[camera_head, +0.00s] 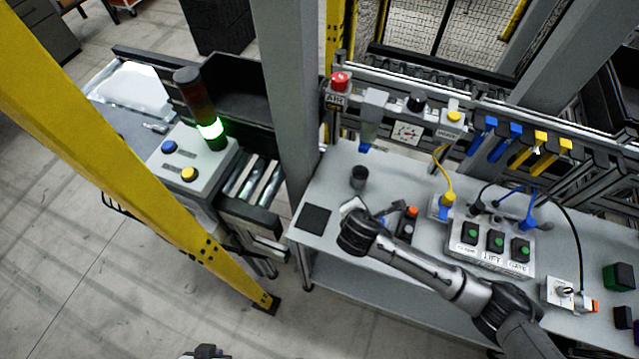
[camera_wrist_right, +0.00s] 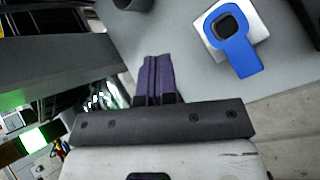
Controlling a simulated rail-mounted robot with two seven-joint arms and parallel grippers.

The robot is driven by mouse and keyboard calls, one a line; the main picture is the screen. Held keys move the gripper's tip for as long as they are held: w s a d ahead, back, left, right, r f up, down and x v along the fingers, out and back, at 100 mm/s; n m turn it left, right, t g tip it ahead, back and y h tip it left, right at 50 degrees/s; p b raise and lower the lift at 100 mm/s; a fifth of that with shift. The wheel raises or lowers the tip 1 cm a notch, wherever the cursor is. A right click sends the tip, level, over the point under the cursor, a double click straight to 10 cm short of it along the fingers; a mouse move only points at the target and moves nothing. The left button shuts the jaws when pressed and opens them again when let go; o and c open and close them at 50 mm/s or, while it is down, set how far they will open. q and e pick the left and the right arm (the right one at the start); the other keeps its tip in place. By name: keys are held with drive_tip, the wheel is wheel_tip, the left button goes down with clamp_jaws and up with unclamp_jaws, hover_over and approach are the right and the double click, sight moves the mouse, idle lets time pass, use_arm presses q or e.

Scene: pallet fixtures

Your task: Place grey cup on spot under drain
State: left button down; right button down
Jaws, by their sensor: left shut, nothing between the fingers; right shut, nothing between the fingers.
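A small dark grey cup (camera_head: 359,178) stands upright on the grey table, apart from my grippers. The drain (camera_head: 375,112), a grey funnel-like block with a blue lower end, hangs on the rail behind it. I cannot tell whether the cup is directly under it. My right arm reaches across the table to just in front of the cup. Its fingertips are hard to see in the head view; in the right wrist view the right gripper (camera_wrist_right: 157,75) is shut and empty. My left gripper (camera_head: 205,351) shows only partly at the bottom edge, shut and empty, away from the table.
A black square pad (camera_head: 313,219) lies at the table's left end. A button box (camera_head: 492,243) with green buttons stands right of my right arm. A blue ring-shaped part (camera_wrist_right: 233,38) sits on a white plate near the right gripper. A yellow post (camera_head: 110,150) stands at left.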

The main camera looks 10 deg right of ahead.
sight(361, 183)
drive_tip(key=w+f+n, duration=0.2)
drive_tip(key=n, duration=0.1)
drive_tip(key=w+d+f+n+b, duration=0.1)
drive_tip(key=w+f+n, duration=0.1)
drive_tip(key=w+n, duration=0.1)
drive_tip(key=w+d+f+n, duration=0.1)
drive_tip(key=w+f+n, duration=0.1)
drive_tip(key=f+n, duration=0.1)
drive_tip(key=shift+w, duration=0.15)
drive_tip(key=w, duration=0.1)
drive_tip(key=w+d, duration=0.1)
drive_tip(key=shift+w+f, duration=0.1)
drive_tip(key=shift+w, duration=0.3)
drive_tip(key=shift+w+d, duration=0.2)
drive_tip(key=shift+w, duration=0.35)
